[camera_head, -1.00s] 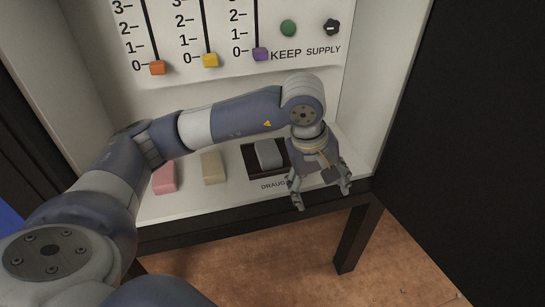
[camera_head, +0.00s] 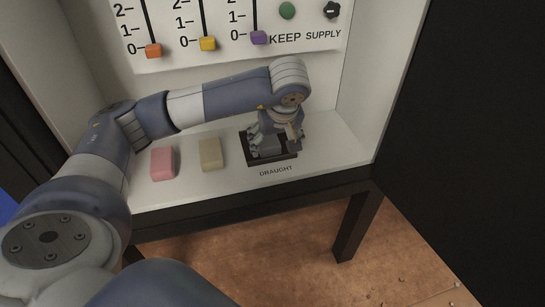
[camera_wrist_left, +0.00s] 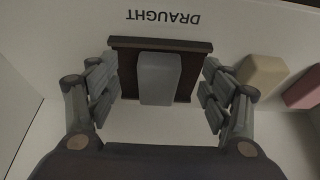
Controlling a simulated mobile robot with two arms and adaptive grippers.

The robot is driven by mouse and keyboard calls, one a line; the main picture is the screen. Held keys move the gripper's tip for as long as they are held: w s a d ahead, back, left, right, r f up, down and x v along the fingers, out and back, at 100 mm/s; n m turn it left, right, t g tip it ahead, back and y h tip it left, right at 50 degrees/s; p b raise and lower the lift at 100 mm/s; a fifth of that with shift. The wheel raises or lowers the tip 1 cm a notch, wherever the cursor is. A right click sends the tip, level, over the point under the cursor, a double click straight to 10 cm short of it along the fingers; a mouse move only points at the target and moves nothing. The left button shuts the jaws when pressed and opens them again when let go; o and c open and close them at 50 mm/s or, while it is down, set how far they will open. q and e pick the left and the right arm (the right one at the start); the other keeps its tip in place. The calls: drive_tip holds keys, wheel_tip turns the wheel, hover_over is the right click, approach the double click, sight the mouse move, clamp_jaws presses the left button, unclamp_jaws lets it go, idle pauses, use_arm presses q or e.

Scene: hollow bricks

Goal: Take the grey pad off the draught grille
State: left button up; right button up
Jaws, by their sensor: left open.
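The grey pad (camera_wrist_left: 159,78) lies on the dark draught grille (camera_wrist_left: 128,72), which has the word DRAUGHT beside it. In the head view the grille (camera_head: 286,162) sits on the white shelf, and the pad (camera_head: 266,151) is largely hidden by my gripper. My left gripper (camera_head: 272,144) is over the pad. In the left wrist view the left gripper (camera_wrist_left: 159,92) is open, with one finger on each side of the pad and a gap to it on both sides. My right gripper is not in view.
A cream block (camera_head: 210,154) and a pink block (camera_head: 163,163) stand on the white shelf (camera_head: 228,188) left of the grille. Behind is a panel with orange, yellow and purple sliders. A side wall (camera_head: 375,75) bounds the shelf on the right.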

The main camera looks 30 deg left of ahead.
sight(271, 153)
use_arm(q)
drive_tip(key=b+x, duration=0.1)
drive_tip(key=x, duration=0.3)
drive_tip(key=shift+f, duration=0.25)
drive_tip(key=shift+s+d+r, duration=0.1)
drive_tip(key=c, duration=1.1)
drive_tip(key=shift+r, duration=0.1)
